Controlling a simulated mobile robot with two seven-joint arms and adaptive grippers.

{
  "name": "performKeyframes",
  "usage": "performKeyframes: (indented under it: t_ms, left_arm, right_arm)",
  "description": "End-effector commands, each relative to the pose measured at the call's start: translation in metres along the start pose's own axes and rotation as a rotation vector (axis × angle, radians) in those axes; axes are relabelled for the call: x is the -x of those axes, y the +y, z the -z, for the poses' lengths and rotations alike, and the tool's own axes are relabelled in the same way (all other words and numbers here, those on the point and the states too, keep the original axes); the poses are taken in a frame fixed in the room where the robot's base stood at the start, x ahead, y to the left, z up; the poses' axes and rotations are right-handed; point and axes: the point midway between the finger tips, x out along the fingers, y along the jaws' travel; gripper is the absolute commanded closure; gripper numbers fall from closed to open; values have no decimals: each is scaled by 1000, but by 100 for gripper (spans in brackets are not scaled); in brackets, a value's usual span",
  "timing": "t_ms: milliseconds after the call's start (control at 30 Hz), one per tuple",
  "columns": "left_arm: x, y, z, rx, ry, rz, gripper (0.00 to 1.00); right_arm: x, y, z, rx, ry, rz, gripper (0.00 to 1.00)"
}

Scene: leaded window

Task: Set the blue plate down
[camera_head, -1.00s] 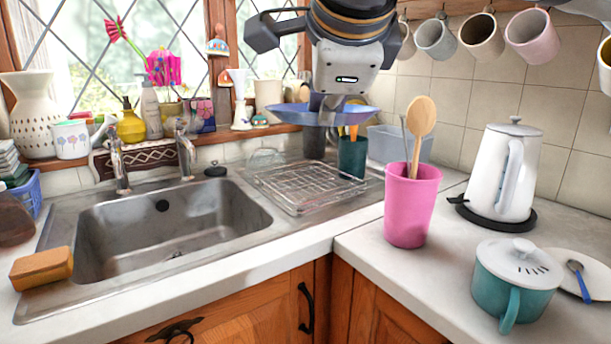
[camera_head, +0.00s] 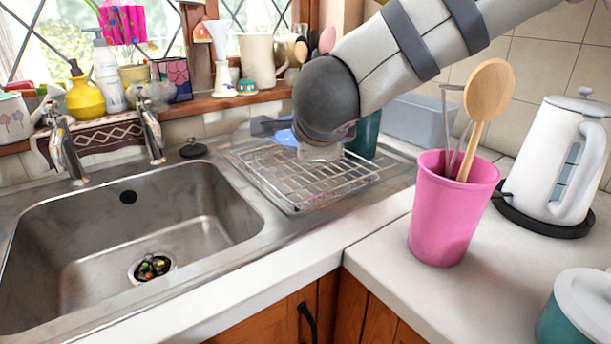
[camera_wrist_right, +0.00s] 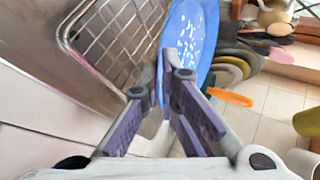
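The blue plate (camera_wrist_right: 190,40) fills the upper middle of the right wrist view, its face speckled with bright spots. Its near rim is between the fingers of my right gripper (camera_wrist_right: 174,82), which is shut on it. In the head view my right arm comes in from the upper right and its wrist hangs over the wire dish rack (camera_head: 300,180). Only a blue sliver of the plate (camera_head: 284,137) shows there beside the wrist; the rest is hidden. The rack also shows in the right wrist view (camera_wrist_right: 110,40). I cannot tell whether the plate touches it. My left gripper is out of view.
The steel sink (camera_head: 190,215) lies left of the rack. A pink cup (camera_head: 450,225) with a wooden spoon stands on the counter to the right, below my arm. A white kettle (camera_head: 560,160) and a grey tub (camera_head: 415,120) are further back. The window sill holds several ornaments.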

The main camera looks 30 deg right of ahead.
Motion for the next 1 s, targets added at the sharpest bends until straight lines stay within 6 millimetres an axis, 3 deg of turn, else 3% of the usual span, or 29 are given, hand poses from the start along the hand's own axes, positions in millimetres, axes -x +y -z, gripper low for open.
performKeyframes:
  t_ms: [200,300,467,600,1000]
  left_arm:
    - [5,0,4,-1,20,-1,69]
    - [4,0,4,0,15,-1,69]
    - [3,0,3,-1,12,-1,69]
    - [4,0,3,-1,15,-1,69]
    - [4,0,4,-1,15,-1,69]
  right_arm:
    - [-20,6,1,11,9,4,100]
    - [-46,17,-2,4,4,-9,100]
    - [-67,23,-3,5,4,-8,100]
    - [-84,42,-3,6,5,-10,100]
    - [-89,50,-4,4,3,-6,100]
